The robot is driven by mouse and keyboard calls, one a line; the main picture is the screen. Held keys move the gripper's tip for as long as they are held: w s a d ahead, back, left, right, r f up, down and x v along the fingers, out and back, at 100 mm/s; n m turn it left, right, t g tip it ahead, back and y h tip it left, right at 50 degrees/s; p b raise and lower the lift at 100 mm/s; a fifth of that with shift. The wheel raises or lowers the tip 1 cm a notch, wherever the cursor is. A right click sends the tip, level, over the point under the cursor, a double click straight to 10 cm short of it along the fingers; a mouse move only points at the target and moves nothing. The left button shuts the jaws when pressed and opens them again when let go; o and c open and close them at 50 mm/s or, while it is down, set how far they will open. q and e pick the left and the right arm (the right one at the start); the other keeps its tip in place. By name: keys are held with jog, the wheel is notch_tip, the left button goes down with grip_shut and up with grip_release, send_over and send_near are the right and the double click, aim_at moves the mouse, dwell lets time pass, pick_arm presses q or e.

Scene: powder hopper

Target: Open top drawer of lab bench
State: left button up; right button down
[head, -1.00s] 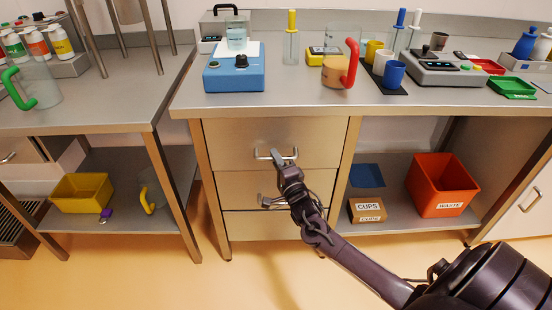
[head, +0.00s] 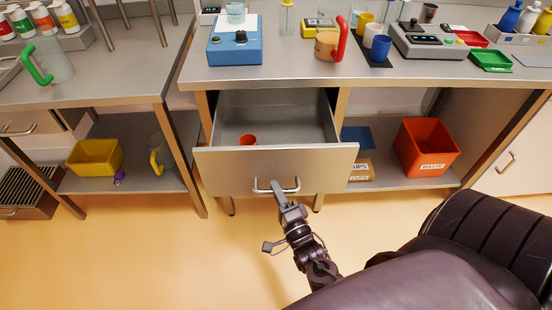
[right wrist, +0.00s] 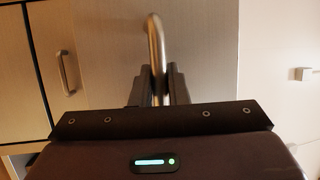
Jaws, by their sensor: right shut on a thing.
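The top drawer (head: 225,166) of the lab bench (head: 290,75) is pulled well out, and its grey inside shows. A small orange-red cup (head: 248,140) stands in it near the front left. My right gripper (head: 280,187) is at the drawer's metal bar handle (head: 262,188). In the right wrist view the gripper (right wrist: 160,88) is shut on the handle (right wrist: 154,35), with a finger on each side of the bar. My left gripper is not in view.
The worktop holds a blue device (head: 234,45), an orange jug with a red handle (head: 330,42) and cups. An orange waste bin (head: 425,148) stands on the right shelf, a yellow bin (head: 95,157) on the left one. The floor (head: 150,260) before the drawer is clear.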

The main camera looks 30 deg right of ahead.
jog(key=s+a+p, duration=0.1)
jog(key=s+a, duration=0.3)
jog(key=s, duration=0.2)
jog(key=shift+s+p, duration=0.35)
jog(key=shift+p, duration=0.05)
jog(key=c, duration=1.4)
grip_release()
jog(key=b+v, duration=0.1)
jog(key=v, duration=0.6)
jog(key=shift+s, duration=0.4)
jog(key=shift+a+f, duration=0.1)
jog(key=shift+f, duration=0.05)
